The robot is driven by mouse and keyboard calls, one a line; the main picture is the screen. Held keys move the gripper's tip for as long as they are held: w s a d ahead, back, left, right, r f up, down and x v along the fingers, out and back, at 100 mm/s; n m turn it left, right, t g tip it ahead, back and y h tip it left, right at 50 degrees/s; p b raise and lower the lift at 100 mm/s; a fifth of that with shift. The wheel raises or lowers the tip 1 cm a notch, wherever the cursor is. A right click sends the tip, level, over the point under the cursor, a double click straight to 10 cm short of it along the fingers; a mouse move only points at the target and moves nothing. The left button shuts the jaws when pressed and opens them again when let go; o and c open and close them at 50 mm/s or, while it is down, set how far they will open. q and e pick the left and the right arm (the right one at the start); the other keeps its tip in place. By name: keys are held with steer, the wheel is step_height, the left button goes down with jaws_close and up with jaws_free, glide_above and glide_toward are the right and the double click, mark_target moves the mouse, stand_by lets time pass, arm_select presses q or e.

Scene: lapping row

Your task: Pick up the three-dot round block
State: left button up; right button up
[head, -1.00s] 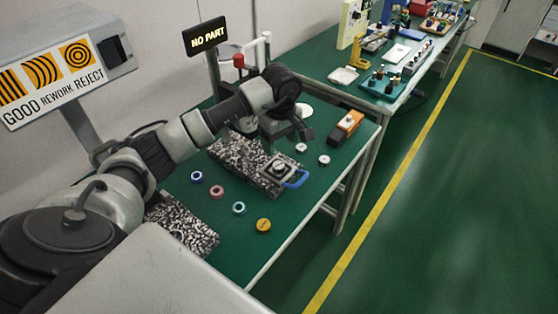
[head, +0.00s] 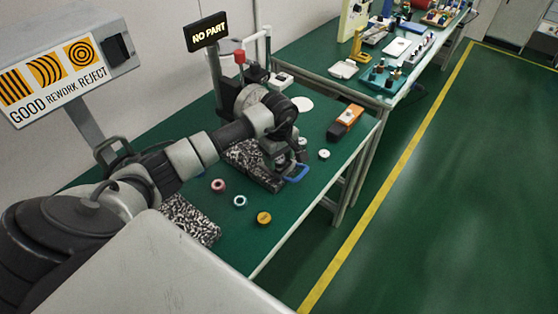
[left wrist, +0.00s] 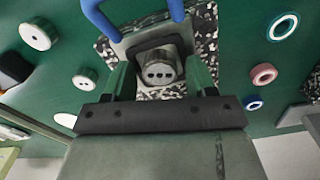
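The three-dot round block (left wrist: 159,73) is a small grey-metal cylinder with three dark dots on its face. In the left wrist view it sits in a dark square holder with a blue handle (left wrist: 130,22), on a black-and-white speckled plate (left wrist: 207,35). My left gripper (left wrist: 160,85) is open, with a finger on either side of the block and apart from it. In the head view my left gripper (head: 283,166) is over the speckled plate and hides the block; the blue handle (head: 297,175) shows beside it. My right gripper is not in view.
White round blocks (head: 323,154) lie right of the plate; one in the left wrist view (left wrist: 83,82) shows two dots. A pink ring (head: 218,186), a blue-rimmed one (head: 240,201) and a yellow one (head: 264,217) lie at the front. An orange-black tool (head: 347,117) lies behind.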

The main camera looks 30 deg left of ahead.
arm_select(q)
steer(key=c, duration=0.8)
steer(key=shift+r, duration=0.15)
